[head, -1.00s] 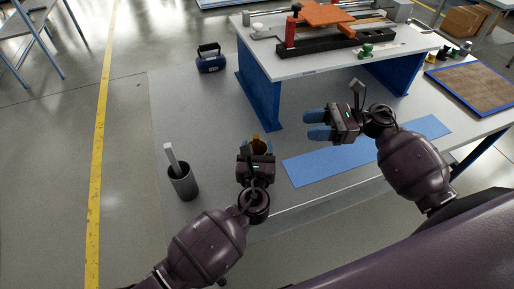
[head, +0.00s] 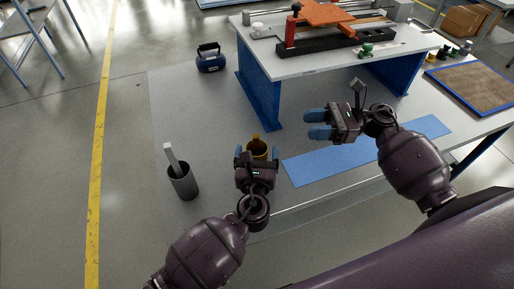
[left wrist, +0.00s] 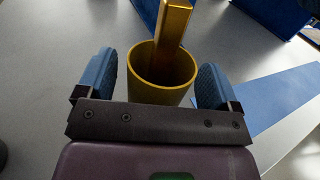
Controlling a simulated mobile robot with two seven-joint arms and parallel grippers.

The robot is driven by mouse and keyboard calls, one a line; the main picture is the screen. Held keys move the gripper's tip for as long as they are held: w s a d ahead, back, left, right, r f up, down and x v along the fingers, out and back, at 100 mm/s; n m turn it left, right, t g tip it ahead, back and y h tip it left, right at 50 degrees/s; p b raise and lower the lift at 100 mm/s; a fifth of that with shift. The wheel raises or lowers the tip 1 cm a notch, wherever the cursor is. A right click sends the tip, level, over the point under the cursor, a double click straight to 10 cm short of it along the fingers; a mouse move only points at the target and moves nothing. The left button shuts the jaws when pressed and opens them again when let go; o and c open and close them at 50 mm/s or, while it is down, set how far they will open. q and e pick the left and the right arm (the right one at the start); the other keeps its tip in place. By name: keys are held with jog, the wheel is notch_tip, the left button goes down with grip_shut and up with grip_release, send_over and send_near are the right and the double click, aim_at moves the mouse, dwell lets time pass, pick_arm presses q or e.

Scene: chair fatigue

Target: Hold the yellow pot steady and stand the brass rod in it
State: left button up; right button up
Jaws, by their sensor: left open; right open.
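The yellow pot (head: 257,148) stands on the grey table in front of my left gripper. The brass rod (head: 255,137) rises from the pot. In the left wrist view the rod (left wrist: 173,22) crosses the pot's far rim, and its lower end looks to be inside the pot (left wrist: 160,93); its foot is hidden. My left gripper (head: 257,154) is open, with one blue finger on each side of the pot and gaps showing in the left wrist view. My right gripper (head: 306,124) is open and empty above the table, to the right of the pot.
A dark grey pot (head: 183,186) with a grey bar in it stands to the left. A blue mat (head: 320,167) lies to the right. A raised white shelf (head: 330,66) on blue supports is behind. A dark blue kettlebell-like object (head: 210,62) sits at the back left.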

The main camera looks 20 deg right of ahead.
pick_arm(q)
jog(key=v, duration=1)
jog(key=shift+s, duration=0.15)
